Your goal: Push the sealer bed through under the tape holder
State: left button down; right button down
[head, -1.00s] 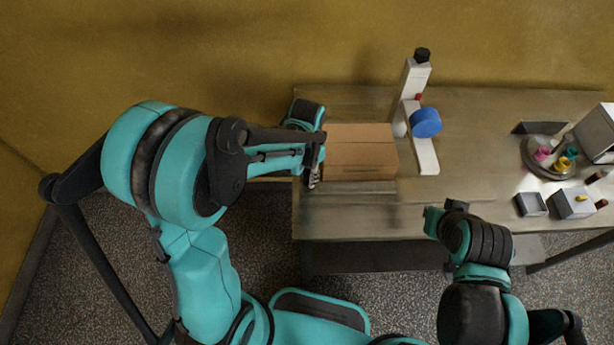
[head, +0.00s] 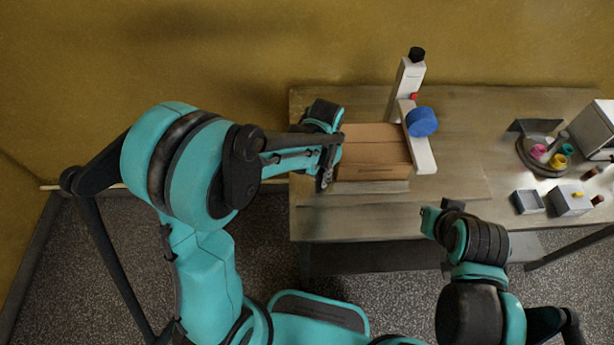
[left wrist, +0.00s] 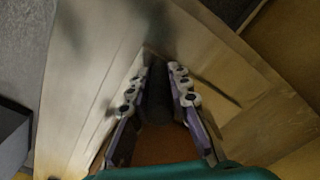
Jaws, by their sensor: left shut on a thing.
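The tape holder (head: 407,92) is a white post with an arm and a blue tape roll (head: 421,122), upright on the table. A brown cardboard box (head: 370,155) lies on the sealer bed (head: 372,187), a pale flat plate whose front strip shows. The box's right end is at the tape holder's arm, below the roll. My left gripper (head: 328,170) is at the box's left end, low over the table. In the left wrist view its fingers (left wrist: 158,85) close around a dark piece (left wrist: 156,105), probably part of the bed. My right gripper (head: 443,211) is by the table's front edge, apart from everything.
The table (head: 465,160) is clear to the right of the tape holder. Farther right are a round tray (head: 530,165) with coloured pieces, a small grey open box (head: 527,202), a grey block (head: 571,201) and a large grey case (head: 597,130).

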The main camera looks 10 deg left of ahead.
aim_at(368, 175)
pick_arm(q)
jog(key=w+d, duration=0.1)
jog(key=d, duration=0.3)
jog(key=w+d, duration=0.1)
jog(key=d, duration=0.3)
jog(key=w+d, duration=0.1)
jog(key=d, duration=0.4)
jog(key=shift+w+b, duration=0.3)
jog(key=shift+w, duration=0.1)
jog(key=c, duration=1.7)
grip_release()
notch_tip(368, 175, up, 12)
